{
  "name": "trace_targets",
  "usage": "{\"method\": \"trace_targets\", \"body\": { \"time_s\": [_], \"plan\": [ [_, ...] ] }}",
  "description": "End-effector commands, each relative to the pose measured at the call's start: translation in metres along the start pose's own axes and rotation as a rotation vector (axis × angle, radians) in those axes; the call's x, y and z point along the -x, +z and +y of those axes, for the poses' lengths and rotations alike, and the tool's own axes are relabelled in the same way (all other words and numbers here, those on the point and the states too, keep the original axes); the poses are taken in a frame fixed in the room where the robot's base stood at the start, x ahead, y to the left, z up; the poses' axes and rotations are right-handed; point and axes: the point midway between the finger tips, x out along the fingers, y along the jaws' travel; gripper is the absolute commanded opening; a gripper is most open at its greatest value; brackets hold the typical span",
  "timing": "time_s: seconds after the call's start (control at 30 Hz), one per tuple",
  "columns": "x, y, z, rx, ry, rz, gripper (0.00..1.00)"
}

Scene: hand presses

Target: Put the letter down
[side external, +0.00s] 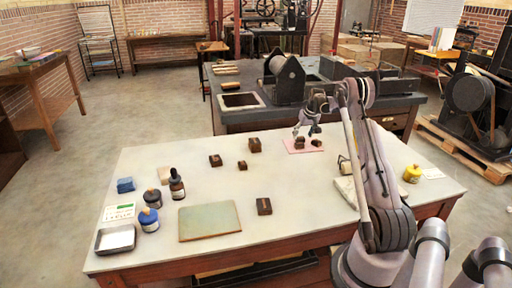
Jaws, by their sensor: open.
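Several small dark brown blocks, which look like letter blocks, are on the pale table (335,215). Two of them, a left block (300,143) and a right block (316,143), are on a pink sheet (293,150) near the far edge. My gripper (307,132) is open just above these two blocks, fingers pointing down. I cannot tell whether a finger touches either block. Other brown blocks stand apart to the left: one (255,145) near the far edge, one (215,160), a small one (242,165), and one (264,206) nearer the front. Any letter faces are too small to read.
A green-grey board (210,221), a metal tray (115,239), a dropper bottle (177,185) and dark blue jars (149,219) occupy the left side. A yellow jar (412,173) and a pale slab (347,190) are on the right. The table between board and slab is mostly clear.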

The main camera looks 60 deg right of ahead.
Motion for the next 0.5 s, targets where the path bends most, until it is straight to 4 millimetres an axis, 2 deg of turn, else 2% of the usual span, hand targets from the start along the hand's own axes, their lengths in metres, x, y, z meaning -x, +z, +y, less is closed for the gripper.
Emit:
{"method": "trace_targets", "body": {
  "time_s": [0.3, 0.5],
  "plan": [
    [0.06, 0.0, 0.0, 0.0, 0.0, 0.0, 0.59],
    [0.087, 0.0, 0.0, 0.0, 0.0, 0.0, 0.59]
  ]
}}
